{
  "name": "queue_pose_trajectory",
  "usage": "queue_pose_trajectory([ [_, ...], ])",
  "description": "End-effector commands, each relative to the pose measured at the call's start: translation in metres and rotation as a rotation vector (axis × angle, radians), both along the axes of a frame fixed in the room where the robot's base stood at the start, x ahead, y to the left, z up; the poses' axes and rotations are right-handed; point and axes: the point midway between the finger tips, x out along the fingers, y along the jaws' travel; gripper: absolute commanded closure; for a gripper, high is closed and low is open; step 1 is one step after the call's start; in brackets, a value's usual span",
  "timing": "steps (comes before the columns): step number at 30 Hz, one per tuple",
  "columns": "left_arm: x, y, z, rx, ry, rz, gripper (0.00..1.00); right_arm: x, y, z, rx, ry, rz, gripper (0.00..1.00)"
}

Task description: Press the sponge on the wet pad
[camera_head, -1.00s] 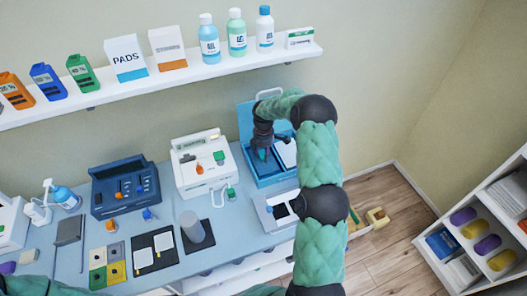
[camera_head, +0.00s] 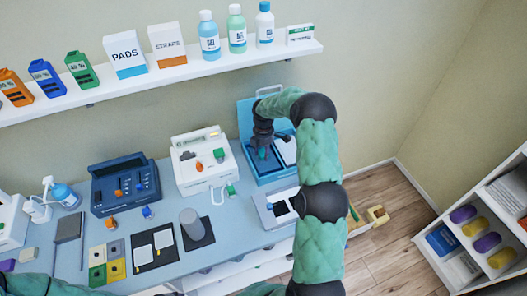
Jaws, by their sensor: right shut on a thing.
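My right gripper (camera_head: 262,152) is low inside the open blue case (camera_head: 247,110) at the back right of the table. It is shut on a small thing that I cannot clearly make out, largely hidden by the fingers. A white pad (camera_head: 288,152) lies in the case just right of the gripper. Two more white pads (camera_head: 141,258) lie on black mats at the front. I cannot tell which pad is wet. A small beige block (camera_head: 28,254) at the left could be a sponge, but it is too small to be sure. My left gripper is out of view.
A white device (camera_head: 203,162) stands left of the case, and a dark blue device (camera_head: 125,188) further left. A grey cylinder (camera_head: 192,224) stands at the front. A wall shelf (camera_head: 210,68) with bottles and boxes hangs above. My right arm covers the table's right end.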

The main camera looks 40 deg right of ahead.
Motion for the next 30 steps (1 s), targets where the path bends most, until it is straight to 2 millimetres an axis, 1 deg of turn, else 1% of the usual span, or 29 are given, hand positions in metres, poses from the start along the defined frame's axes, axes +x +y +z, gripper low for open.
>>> queue_pose_trajectory([
  [30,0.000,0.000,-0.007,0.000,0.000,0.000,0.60,0.000,0.000,-0.011,0.000,0.000,0.000,0.81],
])
